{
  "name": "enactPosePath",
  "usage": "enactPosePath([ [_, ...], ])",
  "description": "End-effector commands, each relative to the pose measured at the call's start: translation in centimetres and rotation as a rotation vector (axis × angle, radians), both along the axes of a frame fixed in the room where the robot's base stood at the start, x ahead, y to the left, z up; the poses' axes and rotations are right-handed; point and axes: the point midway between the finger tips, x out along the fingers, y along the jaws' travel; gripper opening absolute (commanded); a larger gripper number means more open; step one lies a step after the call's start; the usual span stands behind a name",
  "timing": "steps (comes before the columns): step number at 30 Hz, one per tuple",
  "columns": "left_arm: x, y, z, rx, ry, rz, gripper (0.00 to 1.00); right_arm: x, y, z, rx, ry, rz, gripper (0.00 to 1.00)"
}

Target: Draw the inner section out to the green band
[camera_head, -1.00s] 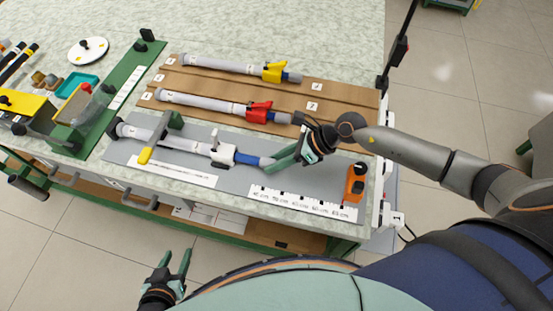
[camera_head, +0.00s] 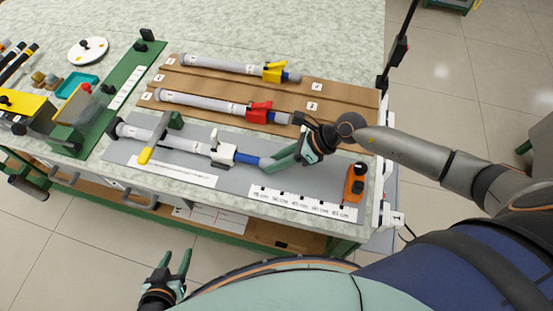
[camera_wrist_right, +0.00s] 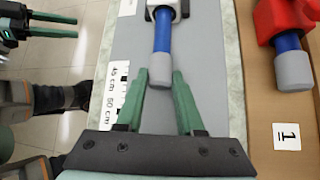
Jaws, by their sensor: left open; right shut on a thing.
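The rod on the grey mat has a pale outer tube (camera_head: 185,145), a white collar with an upright lever (camera_head: 222,154), and a blue inner section (camera_head: 247,159). In the right wrist view the blue section (camera_wrist_right: 163,35) ends in a grey cap (camera_wrist_right: 161,70). No green band shows on it. My right gripper (camera_head: 275,160) is shut on the grey cap; its fingers also show in the right wrist view (camera_wrist_right: 158,82), one on each side of the cap's end. My left gripper (camera_head: 178,262) is open and empty, in front of the bench and below the table top.
A yellow-tipped lever and green stand (camera_head: 175,120) hold the tube's left part. A printed centimetre scale (camera_head: 303,203) lies in front. An orange block (camera_head: 355,183) stands right of my right gripper. Rods with red (camera_head: 259,112) and yellow (camera_head: 274,72) collars lie behind on brown boards.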

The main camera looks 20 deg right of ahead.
Motion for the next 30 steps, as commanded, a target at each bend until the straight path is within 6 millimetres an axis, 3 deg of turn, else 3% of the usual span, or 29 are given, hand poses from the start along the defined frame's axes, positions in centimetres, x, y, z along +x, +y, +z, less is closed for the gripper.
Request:
enactPosePath([
  [7, 0.0, 0.0, 0.0, 0.000, 0.000, 0.000, 0.50, 0.0, -0.2, 0.0, 0.000, -0.002, -0.002, 0.00],
  [16, 0.0, 0.0, -0.4, 0.000, 0.000, 0.000, 0.50, -2.2, -3.4, 0.0, -0.002, -0.001, -0.002, 0.00],
  [26, 0.0, 0.0, -0.3, 0.000, 0.000, 0.000, 0.50, -2.4, -3.6, 0.1, 0.001, -0.001, 0.000, 0.00],
  [27, 0.0, 0.0, -0.3, 0.000, 0.000, 0.000, 0.50, -2.3, -3.6, 0.1, 0.001, -0.001, 0.000, 0.40],
  [30, 0.0, 0.0, -0.3, 0.000, 0.000, 0.000, 0.50, -2.4, -3.6, 0.1, 0.001, -0.001, 0.000, 0.50],
])
